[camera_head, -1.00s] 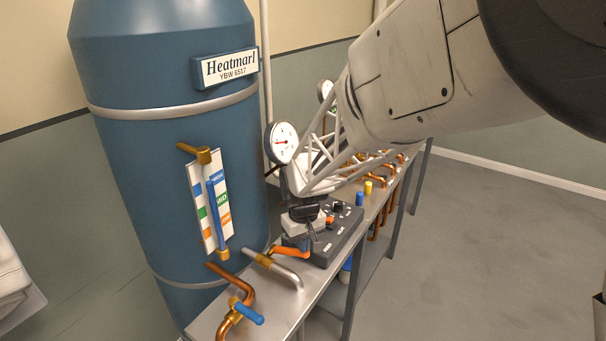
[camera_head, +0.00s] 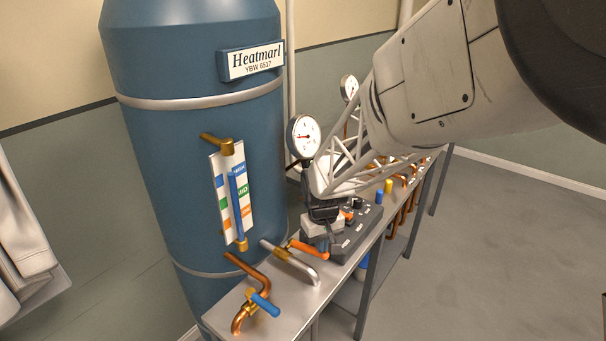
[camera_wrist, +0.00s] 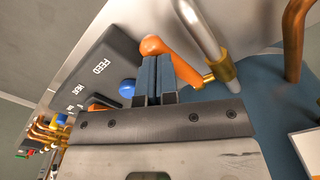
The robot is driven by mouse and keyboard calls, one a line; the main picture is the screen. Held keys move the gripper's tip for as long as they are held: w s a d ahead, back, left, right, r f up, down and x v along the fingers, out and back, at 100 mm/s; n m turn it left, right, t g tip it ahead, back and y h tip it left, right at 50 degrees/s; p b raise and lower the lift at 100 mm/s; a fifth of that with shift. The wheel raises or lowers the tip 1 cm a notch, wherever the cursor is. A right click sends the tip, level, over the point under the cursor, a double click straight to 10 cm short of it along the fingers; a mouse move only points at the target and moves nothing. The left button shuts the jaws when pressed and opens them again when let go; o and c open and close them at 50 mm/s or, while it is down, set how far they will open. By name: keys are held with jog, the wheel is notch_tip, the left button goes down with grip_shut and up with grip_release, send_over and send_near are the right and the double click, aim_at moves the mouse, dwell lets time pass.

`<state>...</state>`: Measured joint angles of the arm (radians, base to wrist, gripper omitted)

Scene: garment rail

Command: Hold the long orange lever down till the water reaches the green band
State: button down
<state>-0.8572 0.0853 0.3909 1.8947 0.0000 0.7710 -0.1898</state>
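The long orange lever (camera_head: 308,249) sits on the bench beside the silver pipe. Its outer end slopes down to the right; it also shows in the wrist view (camera_wrist: 174,52). My gripper (camera_head: 329,238) is over this outer end. In the wrist view, its dark fingers (camera_wrist: 151,62) are side by side with nothing between them, their tips at the lever; whether they touch is hard to tell. The sight gauge (camera_head: 221,170) on the blue tank has blue, green and orange bands. The blue water column (camera_head: 239,208) appears to top out above the green band (camera_head: 243,191), near the blue one.
A grey control box (camera_head: 352,232) stands right behind the lever. A silver pipe (camera_head: 302,267) and a copper pipe with a blue handle (camera_head: 265,304) are in front. Round dials (camera_head: 303,136) stand behind my gripper.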

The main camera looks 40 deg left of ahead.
jog(key=shift+f, duration=1.5)
jog(key=shift+d, duration=0.1)
jog(key=w+d+r+m, duration=0.1)
jog(key=d+r+m, duration=0.1)
jog(key=d+r, duration=0.5)
jog(key=d+r+m+t, duration=0.15)
jog(key=d+r, duration=0.25)
jog(key=d, duration=0.8)
jog(key=w+d+r+m+g, duration=0.1)
jog(key=d+r+m, duration=0.1)
jog(key=d+r, duration=0.5)
jog(key=s+d+r+m, duration=0.1)
jog(key=s+d+m, duration=0.1)
jog(key=s+d, duration=0.4)
jog(key=s+d+r+m+t, duration=0.1)
jog(key=s+d, duration=0.5)
jog(key=d, duration=0.6)
jog(key=s+d+r+m+t, duration=0.1)
jog(key=s+d+r+m, duration=0.1)
jog(key=s+d, duration=0.4)
jog(key=d+m, duration=0.1)
jog(key=d, duration=0.2)
jog(key=shift+m, duration=0.35)
jog(key=shift+r, duration=0.15)
